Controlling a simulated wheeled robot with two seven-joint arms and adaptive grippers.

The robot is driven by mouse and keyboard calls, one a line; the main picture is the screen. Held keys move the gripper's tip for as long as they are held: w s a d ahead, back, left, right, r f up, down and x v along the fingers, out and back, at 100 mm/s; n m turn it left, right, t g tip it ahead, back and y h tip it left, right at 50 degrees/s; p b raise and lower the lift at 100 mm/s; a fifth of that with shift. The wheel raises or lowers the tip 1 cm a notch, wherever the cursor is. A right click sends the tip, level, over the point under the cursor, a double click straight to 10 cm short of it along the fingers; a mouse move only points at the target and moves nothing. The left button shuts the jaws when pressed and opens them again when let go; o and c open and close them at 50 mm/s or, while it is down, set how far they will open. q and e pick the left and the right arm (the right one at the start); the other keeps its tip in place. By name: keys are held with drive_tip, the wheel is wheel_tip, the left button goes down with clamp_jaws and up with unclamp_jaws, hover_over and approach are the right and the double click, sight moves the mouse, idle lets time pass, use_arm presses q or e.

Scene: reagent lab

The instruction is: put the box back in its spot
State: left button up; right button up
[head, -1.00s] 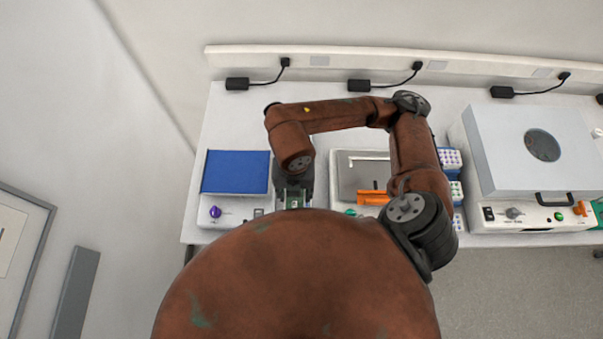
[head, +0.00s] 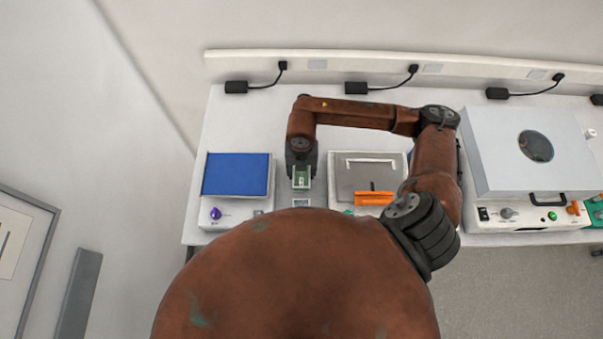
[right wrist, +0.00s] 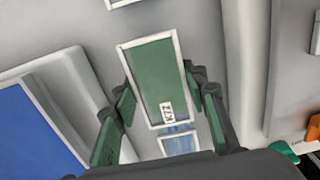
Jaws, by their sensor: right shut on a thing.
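The box (right wrist: 155,80) shows in the right wrist view as a green face with a white rim and a small label reading "KTZ". It also shows small and green in the head view (head: 301,178). My right gripper (head: 301,182) is shut on it, with green-padded fingers on either side in the right wrist view (right wrist: 160,105). The box is over the strip of bench between the blue-topped device and the grey-topped device. A small white-framed rectangle (head: 301,203) lies in front of the gripper on the bench. My left gripper is not in view.
The blue-topped device (head: 236,175) stands left of the gripper. The grey-topped device (head: 360,178) with an orange part (head: 374,198) stands right. A large grey-lidded machine (head: 500,150) is farther right. Black power adapters (head: 236,87) lie at the back. Bench behind the gripper is clear.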

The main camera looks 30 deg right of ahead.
drive_tip(key=shift+f, duration=0.7)
drive_tip(key=shift+f, duration=0.15)
drive_tip(key=o, duration=1.4)
